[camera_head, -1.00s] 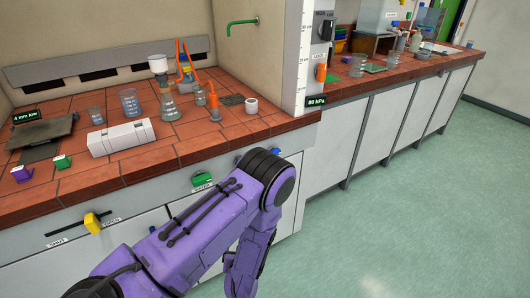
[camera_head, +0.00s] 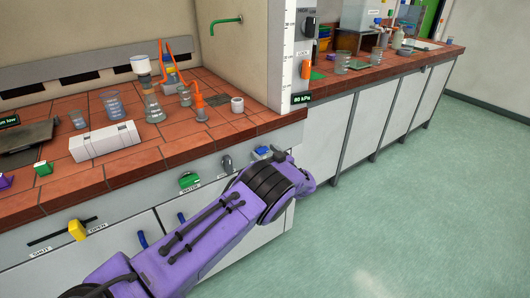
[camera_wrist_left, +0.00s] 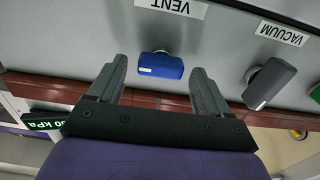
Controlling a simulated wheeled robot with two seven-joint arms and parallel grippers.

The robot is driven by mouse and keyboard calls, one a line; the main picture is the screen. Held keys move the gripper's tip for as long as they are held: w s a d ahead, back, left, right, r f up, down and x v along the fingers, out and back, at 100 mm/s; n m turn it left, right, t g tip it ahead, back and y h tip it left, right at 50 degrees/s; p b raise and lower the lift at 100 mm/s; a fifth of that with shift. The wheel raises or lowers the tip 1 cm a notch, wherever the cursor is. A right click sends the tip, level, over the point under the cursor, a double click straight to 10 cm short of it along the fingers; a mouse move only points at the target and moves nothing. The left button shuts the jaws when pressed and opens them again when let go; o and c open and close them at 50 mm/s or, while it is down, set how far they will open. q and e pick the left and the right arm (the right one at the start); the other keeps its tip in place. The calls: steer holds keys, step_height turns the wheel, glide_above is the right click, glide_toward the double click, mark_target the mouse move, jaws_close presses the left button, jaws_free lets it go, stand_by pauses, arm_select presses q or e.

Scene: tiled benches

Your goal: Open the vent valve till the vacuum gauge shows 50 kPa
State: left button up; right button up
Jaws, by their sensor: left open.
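The blue vent valve handle (camera_head: 262,152) is on the bench's front panel, partly behind my left arm in the head view. In the left wrist view the blue handle (camera_wrist_left: 160,66) sits under the VENT label (camera_wrist_left: 172,5), which appears upside down. My left gripper (camera_wrist_left: 158,68) is open, with one finger on each side of the handle's line and no clear contact. In the head view its fingers are hidden by my purple arm. The gauge display (camera_head: 302,98) on the post reads 80 kPa. My right gripper is not in view.
The grey vacuum handle (camera_head: 226,163) is left of the vent valve in the head view, with the green water handle (camera_head: 188,180) farther left. A yellow slider handle (camera_head: 76,229) is at lower left. Glassware, including a flask (camera_head: 153,108), stands on the tiled bench.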

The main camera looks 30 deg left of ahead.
arm_select(q)
steer(key=shift+w+a, duration=0.2)
steer(key=shift+a, duration=0.15)
steer(key=c, duration=1)
steer(key=shift+c, duration=0.2)
